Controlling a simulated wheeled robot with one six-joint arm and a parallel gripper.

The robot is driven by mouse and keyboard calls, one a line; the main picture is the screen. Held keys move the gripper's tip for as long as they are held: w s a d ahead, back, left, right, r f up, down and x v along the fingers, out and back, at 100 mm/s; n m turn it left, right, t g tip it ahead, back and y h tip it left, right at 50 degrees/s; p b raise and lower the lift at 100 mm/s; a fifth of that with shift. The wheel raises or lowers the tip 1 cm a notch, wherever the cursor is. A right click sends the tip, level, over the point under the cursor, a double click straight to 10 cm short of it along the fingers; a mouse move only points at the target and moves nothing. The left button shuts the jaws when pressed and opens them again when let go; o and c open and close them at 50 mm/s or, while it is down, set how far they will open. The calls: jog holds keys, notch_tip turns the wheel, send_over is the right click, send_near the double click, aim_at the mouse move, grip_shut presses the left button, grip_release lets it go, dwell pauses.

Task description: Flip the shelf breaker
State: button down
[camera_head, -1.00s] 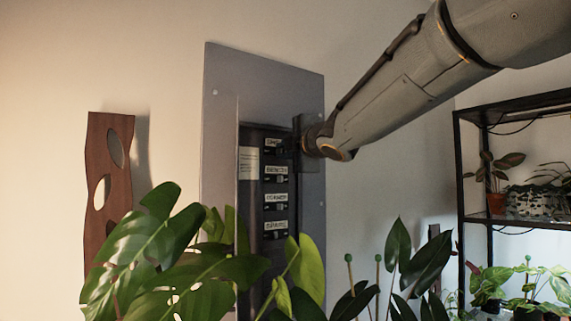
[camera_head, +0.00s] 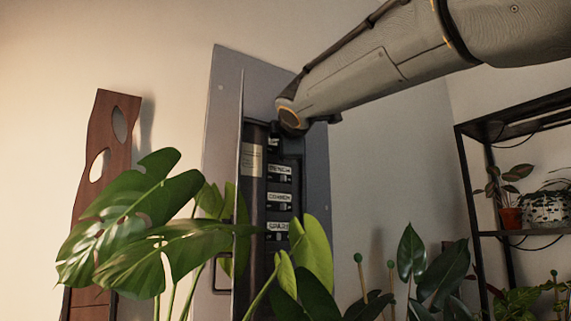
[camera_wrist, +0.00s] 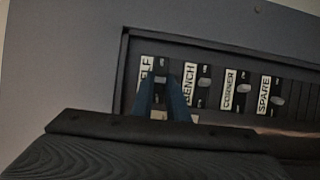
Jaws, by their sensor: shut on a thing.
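The grey breaker panel (camera_head: 315,180) is on the wall with its cover open. In the wrist view, a row of breakers shows labels ending in ELF (camera_wrist: 146,72), then BENCH, CORNER and SPARE. The start of the first label is hidden. My gripper (camera_wrist: 161,84) is at this first breaker, its fingers closed around the small switch (camera_wrist: 160,78). The fingers hide much of that breaker, so I cannot tell its switch position clearly. In the head view my arm's end covers the top label, while BENCH (camera_head: 279,170), CORNER (camera_head: 279,198) and SPARE (camera_head: 278,227) show below.
Large monstera leaves (camera_head: 135,225) stand in front of the panel's lower left. More leafy plants (camera_head: 435,270) are at the lower right. A black shelf rack (camera_head: 468,185) with pots is at the right. A wooden wall piece (camera_head: 105,165) is at the left.

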jog(key=shift+s+a+r+h+b, duration=0.1)
jog(key=shift+h+b, duration=0.2)
jog(key=shift+b, duration=0.45)
jog(key=c, duration=1.7)
grip_release()
jog(key=shift+s+a, duration=0.1)
jog(key=shift+s, duration=0.05)
jog(key=s, duration=0.2)
jog(key=s+b, duration=0.1)
jog(key=s, duration=0.2)
jog(key=s+d, duration=0.1)
jog(key=s, duration=0.1)
jog(key=shift+s+d+b, duration=0.1)
jog(key=shift+s+b, duration=0.2)
